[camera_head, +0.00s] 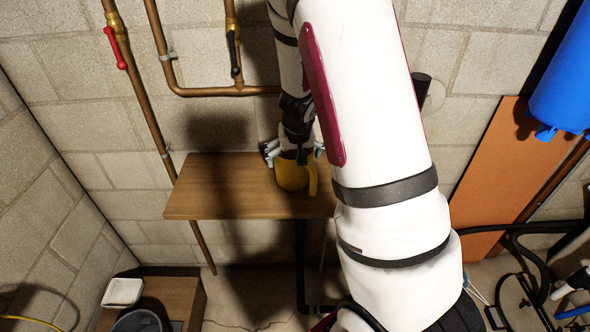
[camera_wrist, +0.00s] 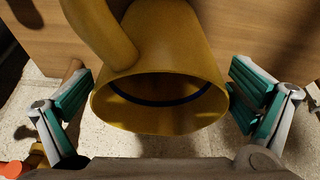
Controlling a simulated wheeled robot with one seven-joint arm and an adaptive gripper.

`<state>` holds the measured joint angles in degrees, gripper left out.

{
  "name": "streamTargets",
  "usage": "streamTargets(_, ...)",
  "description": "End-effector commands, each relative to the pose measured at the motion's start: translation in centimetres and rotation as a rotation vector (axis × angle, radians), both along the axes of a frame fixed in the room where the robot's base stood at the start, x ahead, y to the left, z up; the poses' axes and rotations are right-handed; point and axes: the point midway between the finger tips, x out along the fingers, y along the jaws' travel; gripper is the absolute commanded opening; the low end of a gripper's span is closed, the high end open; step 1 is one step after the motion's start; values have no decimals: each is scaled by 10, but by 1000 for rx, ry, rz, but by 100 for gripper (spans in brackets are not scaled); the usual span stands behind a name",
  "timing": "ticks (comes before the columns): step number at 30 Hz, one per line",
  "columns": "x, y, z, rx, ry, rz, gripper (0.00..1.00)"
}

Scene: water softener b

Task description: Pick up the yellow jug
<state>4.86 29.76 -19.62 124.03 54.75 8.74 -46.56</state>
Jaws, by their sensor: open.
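The yellow jug (camera_head: 291,174) stands on the wooden shelf (camera_head: 225,190) against the block wall. Its handle is on the right in the head view. In the wrist view the jug (camera_wrist: 172,55) fills the middle, its open rim facing the camera and its handle at the upper left. My gripper (camera_wrist: 160,100) is open, with one teal-padded finger on each side of the jug near the rim. In the head view my arm hides the shelf's right part.
Copper pipes with a red-handled valve (camera_head: 115,48) and a black-handled valve (camera_head: 233,50) run up the wall behind. A low wooden box (camera_head: 180,290) with a white tray (camera_head: 123,292) is at lower left. A blue tank (camera_head: 565,75) hangs at upper right. The shelf's left part is bare.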

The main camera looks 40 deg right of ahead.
Motion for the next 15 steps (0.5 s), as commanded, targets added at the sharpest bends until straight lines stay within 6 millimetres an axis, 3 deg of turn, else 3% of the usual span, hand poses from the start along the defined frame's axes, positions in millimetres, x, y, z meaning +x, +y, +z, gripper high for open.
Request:
streamTargets(8, 1, -1, -2, 0, 0, 1, 98)
streamTargets(13, 1, 0, -2, 0, 0, 1, 59)
streamTargets(15, 1, -1, -2, 0, -1, 0, 54)
